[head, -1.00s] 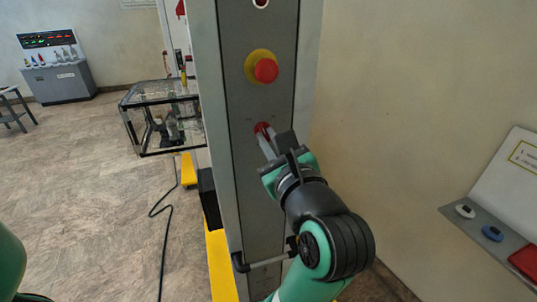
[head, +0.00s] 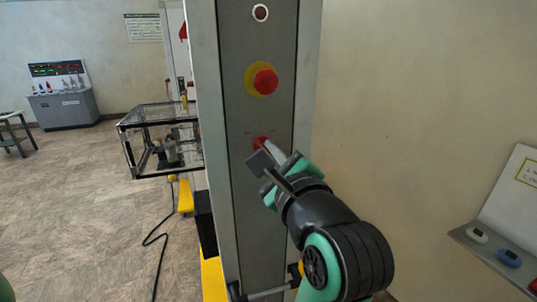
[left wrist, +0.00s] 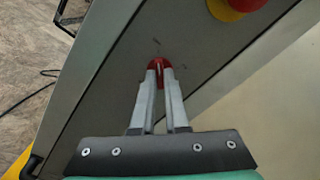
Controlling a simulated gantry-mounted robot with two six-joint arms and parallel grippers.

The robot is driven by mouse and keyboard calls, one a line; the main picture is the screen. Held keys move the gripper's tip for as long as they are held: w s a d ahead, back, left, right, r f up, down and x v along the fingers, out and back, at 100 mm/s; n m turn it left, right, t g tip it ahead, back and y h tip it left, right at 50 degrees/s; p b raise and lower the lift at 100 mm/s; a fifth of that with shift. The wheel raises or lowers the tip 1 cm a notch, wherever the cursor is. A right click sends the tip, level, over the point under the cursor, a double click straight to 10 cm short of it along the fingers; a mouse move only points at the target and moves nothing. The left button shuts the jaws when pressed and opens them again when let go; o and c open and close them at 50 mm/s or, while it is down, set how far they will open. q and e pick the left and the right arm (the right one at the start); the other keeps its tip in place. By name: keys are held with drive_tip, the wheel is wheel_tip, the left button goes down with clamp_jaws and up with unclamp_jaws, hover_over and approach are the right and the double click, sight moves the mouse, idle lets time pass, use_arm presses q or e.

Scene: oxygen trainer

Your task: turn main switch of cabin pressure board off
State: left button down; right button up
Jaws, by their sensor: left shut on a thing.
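The cabin pressure board (head: 240,190) is a tall narrow grey panel in the middle of the head view. Its small red main switch (head: 259,142) sits below a red mushroom button. My left gripper (head: 264,147) reaches it from the lower right. In the left wrist view, both fingertips (left wrist: 159,72) are closed on the red knob (left wrist: 158,62), one on each side, and partly cover it. The knob's pointer position cannot be made out. My right gripper is out of view.
The red mushroom button (head: 265,82) on a yellow disc is above the switch, with a round dark lamp (head: 260,12) higher up. A glass-sided frame (head: 160,140) stands behind at left. Open floor lies left.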

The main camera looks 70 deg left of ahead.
use_arm(q)
drive_tip(key=c, duration=0.9)
unclamp_jaws()
drive_tip(key=shift+d, duration=0.1)
drive_tip(key=d, duration=1.1)
drive_tip(key=shift+s+d, duration=0.2)
drive_tip(key=shift+s, duration=0.15)
